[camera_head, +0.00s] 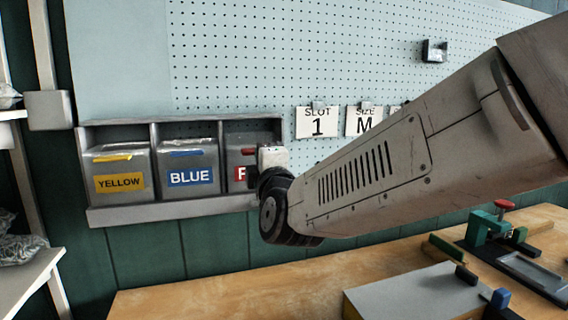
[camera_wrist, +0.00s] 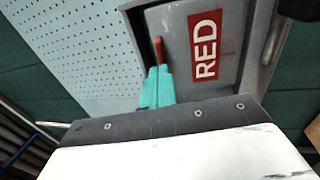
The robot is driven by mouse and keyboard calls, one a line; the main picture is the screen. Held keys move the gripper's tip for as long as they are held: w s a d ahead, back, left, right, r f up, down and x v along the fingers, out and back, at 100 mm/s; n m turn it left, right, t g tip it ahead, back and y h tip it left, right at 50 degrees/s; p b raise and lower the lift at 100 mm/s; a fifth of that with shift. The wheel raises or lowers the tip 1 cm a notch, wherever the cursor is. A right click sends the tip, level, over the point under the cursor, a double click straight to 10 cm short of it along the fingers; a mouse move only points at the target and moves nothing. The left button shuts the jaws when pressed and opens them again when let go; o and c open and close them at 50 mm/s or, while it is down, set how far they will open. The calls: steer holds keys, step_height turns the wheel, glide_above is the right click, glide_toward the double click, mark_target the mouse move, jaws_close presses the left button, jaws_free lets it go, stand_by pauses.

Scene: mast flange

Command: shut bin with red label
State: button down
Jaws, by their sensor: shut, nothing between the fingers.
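The bin with the red label (camera_head: 236,155) is the right one of three grey bins in the wall rack. My arm hides part of its front in the head view. In the wrist view its grey front (camera_wrist: 175,25) shows, with the white-lettered RED label (camera_wrist: 205,46) and a red handle (camera_wrist: 158,48). My gripper (camera_wrist: 157,70) has its teal fingers together and empty, with the tips at the lower end of the red handle in the picture. I cannot tell whether they touch it, or how far the bin is open.
The rack (camera_head: 150,212) also holds the yellow-labelled bin (camera_head: 122,170) and the blue-labelled bin (camera_head: 188,165). Signs hang on the pegboard (camera_head: 260,60) to the right. The wooden bench (camera_head: 190,296) below carries a grey box (camera_head: 415,292) and a green clamp fixture (camera_head: 490,228).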

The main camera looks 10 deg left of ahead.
steer(key=shift+w+a+r, duration=0.35)
steer(key=shift+w+r, duration=0.2)
steer(key=shift+w, duration=0.15)
steer(key=shift+r, duration=0.2)
